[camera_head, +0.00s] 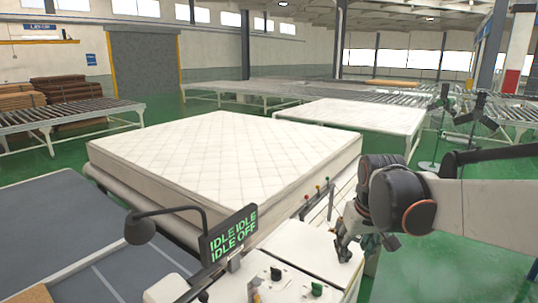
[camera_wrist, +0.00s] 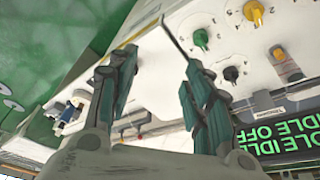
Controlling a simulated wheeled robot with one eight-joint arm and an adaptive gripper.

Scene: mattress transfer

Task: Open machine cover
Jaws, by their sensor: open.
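The white machine housing (camera_head: 300,245) is at the lower middle of the head view, with a flat white top panel that looks like the cover and looks closed. My gripper (camera_head: 348,255) is at the right edge of this panel, pointing down; whether it touches cannot be told. In the wrist view my gripper (camera_wrist: 158,80) is open, its two green-padded fingers apart with nothing clearly held between them. A thin dark bar (camera_wrist: 174,38) and the white machine surface (camera_wrist: 165,70) show beyond the fingers.
A control panel with a green knob (camera_wrist: 201,38) and a yellow knob (camera_wrist: 253,12) lies beside the fingers. A display (camera_head: 229,234) reads IDLE and OFF. A black lamp (camera_head: 140,228) stands left of it. A white mattress (camera_head: 220,155) lies behind; green floor (camera_head: 440,265) is clear at right.

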